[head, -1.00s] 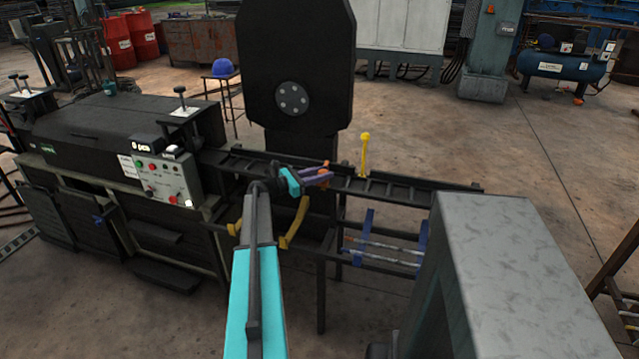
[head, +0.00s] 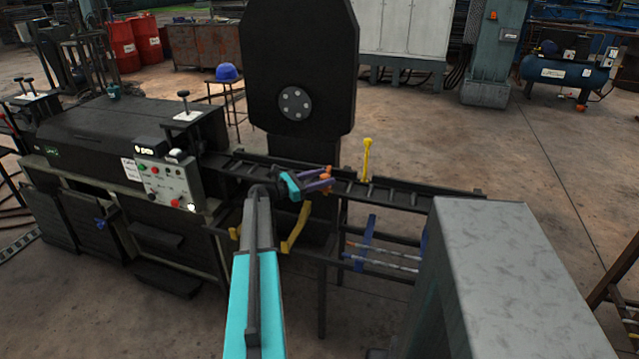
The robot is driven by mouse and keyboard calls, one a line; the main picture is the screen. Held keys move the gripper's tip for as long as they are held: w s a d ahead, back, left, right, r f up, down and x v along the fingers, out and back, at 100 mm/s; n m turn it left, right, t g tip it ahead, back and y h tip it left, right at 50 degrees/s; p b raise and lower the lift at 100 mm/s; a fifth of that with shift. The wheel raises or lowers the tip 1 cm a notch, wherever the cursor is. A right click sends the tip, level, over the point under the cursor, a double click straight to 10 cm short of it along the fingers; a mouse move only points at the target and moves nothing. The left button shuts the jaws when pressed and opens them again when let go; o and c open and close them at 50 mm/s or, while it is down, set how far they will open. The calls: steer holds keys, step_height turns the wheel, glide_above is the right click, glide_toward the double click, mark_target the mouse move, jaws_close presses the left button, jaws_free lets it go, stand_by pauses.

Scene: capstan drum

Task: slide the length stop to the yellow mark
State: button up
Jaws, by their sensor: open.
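A yellow post with a round knob (head: 367,158) stands upright on the dark slotted rail (head: 410,194). I cannot tell whether it is the length stop or the mark, and no other clear stop or yellow mark shows on the rail. My gripper (head: 328,180), with a cyan body, purple fingers and orange tips, is open. It appears over or beside the rail, left of the yellow post and clearly apart from it. No object shows between the tips. The gripper hides part of the rail behind it.
The dark machine with its control panel (head: 167,180) stands left, joined to the rail. A tall black plate (head: 297,60) rises behind the rail. Yellow brackets (head: 295,229) and a lower rack with blue uprights (head: 366,243) sit below. The rail right of the post looks clear.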

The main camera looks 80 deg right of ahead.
steer(key=b+v, duration=0.1)
steer(key=v, duration=1.3)
steer(key=shift+d, duration=0.1)
